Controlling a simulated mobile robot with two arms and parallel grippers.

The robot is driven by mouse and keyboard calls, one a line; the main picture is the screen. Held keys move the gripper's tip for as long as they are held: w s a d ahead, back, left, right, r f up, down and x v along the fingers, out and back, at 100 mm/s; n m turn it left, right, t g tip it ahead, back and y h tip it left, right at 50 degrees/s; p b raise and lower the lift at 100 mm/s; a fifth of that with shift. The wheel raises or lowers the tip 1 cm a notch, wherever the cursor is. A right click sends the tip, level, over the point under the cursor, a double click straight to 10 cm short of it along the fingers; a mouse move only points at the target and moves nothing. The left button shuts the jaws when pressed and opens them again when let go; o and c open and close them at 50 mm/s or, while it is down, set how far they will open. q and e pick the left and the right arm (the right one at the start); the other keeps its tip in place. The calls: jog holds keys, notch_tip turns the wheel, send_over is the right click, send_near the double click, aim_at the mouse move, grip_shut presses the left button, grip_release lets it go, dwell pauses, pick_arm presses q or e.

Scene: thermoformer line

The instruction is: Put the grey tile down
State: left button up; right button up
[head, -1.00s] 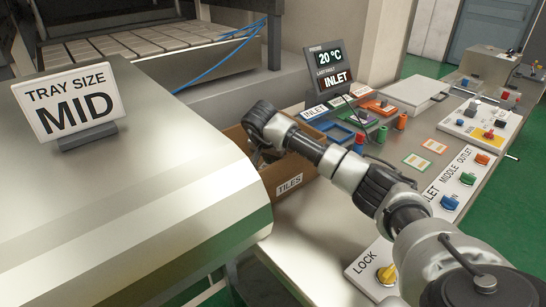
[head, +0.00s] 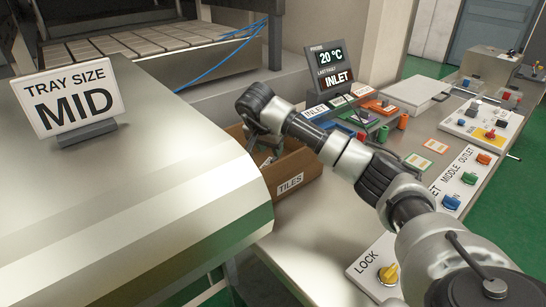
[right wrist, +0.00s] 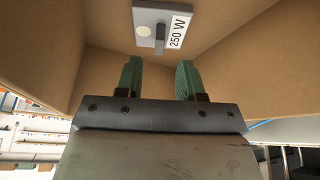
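The grey tile (right wrist: 150,16) lies in the wooden box labelled TILES (head: 312,168). In the right wrist view it carries a round pale spot, a small grip and a white label reading 250 W. My right gripper (right wrist: 160,66) has its two green fingers apart with nothing between them, and the tile is beyond the fingertips, apart from them. In the head view the right gripper (head: 262,148) is at the box, partly hidden by my own wrist. My left gripper is not in view.
A big metal housing with a TRAY SIZE MID sign (head: 76,98) stands close left of the box. A display (head: 332,70) and small coloured holders (head: 378,106) stand behind it. A LOCK panel (head: 372,268) is at the front. The bench between box and LOCK panel is clear.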

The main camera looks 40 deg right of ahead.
jog(key=v, duration=0.7)
jog(key=shift+b, duration=0.3)
